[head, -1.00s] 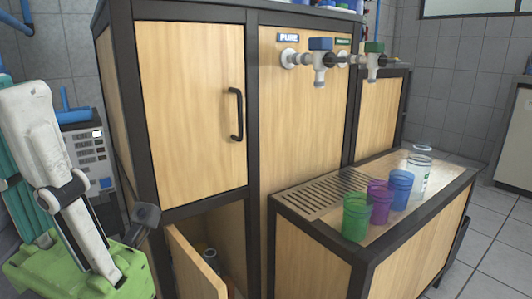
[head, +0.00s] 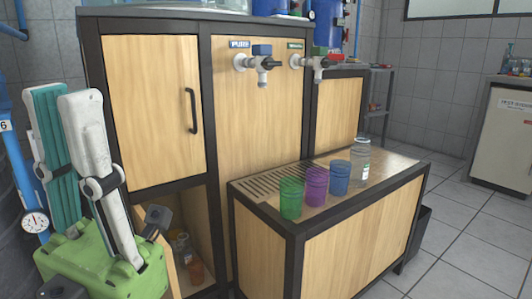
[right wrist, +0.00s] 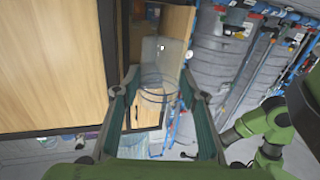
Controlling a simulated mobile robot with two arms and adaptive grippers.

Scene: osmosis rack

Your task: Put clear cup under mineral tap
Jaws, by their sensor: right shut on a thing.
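My right gripper (right wrist: 159,88) shows only in the right wrist view. It is shut on a clear cup (right wrist: 158,72), whose see-through outline lies between the two fingertips.
Green (head: 291,197), purple (head: 316,185) and blue (head: 340,178) cups stand on the low bench (head: 400,172), beside a clear labelled container (head: 361,160). A slotted drain (head: 277,184) lies behind. The pure tap (head: 262,65) is left. A lower cupboard stands open.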

